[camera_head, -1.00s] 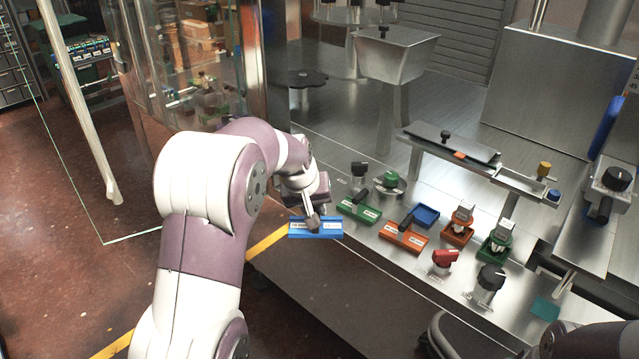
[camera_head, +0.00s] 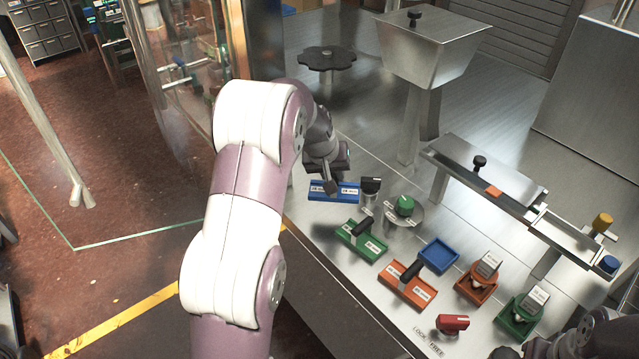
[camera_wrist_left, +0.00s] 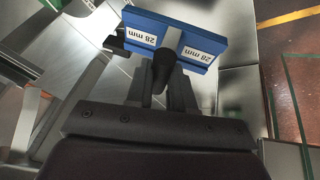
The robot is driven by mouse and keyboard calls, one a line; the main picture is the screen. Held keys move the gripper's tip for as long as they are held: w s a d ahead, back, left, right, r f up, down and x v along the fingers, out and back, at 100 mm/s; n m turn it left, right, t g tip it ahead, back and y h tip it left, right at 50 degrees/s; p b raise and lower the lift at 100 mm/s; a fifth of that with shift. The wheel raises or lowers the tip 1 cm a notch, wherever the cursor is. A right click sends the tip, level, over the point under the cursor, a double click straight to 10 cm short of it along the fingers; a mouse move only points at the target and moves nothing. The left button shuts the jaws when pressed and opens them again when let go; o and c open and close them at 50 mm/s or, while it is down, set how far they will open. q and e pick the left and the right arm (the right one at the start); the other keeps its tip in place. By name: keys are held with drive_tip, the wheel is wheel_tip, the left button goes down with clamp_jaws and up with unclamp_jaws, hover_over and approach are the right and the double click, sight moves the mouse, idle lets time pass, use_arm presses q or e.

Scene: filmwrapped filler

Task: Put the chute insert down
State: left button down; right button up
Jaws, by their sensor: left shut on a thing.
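The blue chute insert (camera_head: 347,197) has white labels; in the left wrist view (camera_wrist_left: 190,28) they read "28 mm". My left gripper (camera_head: 331,184) is shut on the insert's dark handle, and the fingers also show in the left wrist view (camera_wrist_left: 165,75). The insert is over the left part of the steel table, beside a black knob (camera_head: 371,185). I cannot tell whether it touches the table. A green insert (camera_head: 362,240) and an orange insert (camera_head: 407,286), both with black handles, lie on the table nearer to me.
A green-topped knob (camera_head: 404,206) stands right of the held insert. A blue tray (camera_head: 438,255), an orange holder (camera_head: 477,284) and a green holder (camera_head: 520,313) stand to the right. A steel hopper (camera_head: 430,50) and a raised chute rail (camera_head: 490,175) stand behind.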

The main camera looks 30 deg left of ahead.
sight(314, 184)
use_arm(q)
drive_tip(key=a, duration=0.1)
drive_tip(key=a+f, duration=0.1)
drive_tip(key=a, duration=0.1)
drive_tip(key=a+f, duration=0.1)
drive_tip(key=shift+a+f+p, duration=0.1)
drive_tip(key=shift+a+p, duration=0.1)
drive_tip(key=shift+p, duration=0.2)
drive_tip(key=shift+w+a+f, duration=0.25)
drive_tip(key=shift+w+f, duration=0.15)
drive_tip(key=shift+f, duration=0.2)
drive_tip(key=shift+w+a+f, duration=0.25)
drive_tip(key=shift+w+f, duration=0.1)
drive_tip(key=shift+f, duration=0.25)
wheel_tip(314, 184, down, 3)
drive_tip(key=shift+s+d+r+p, duration=0.1)
drive_tip(key=shift+s+r+p, duration=0.1)
drive_tip(key=shift+p, duration=0.35)
drive_tip(key=shift+s, duration=0.2)
drive_tip(key=shift+w+f, duration=0.15)
drive_tip(key=shift+f, duration=0.15)
drive_tip(key=c, duration=1)
unclamp_jaws()
drive_tip(key=shift+r, duration=0.1)
use_arm(e)
wheel_tip(314, 184, up, 2)
drive_tip(key=shift+w, duration=0.15)
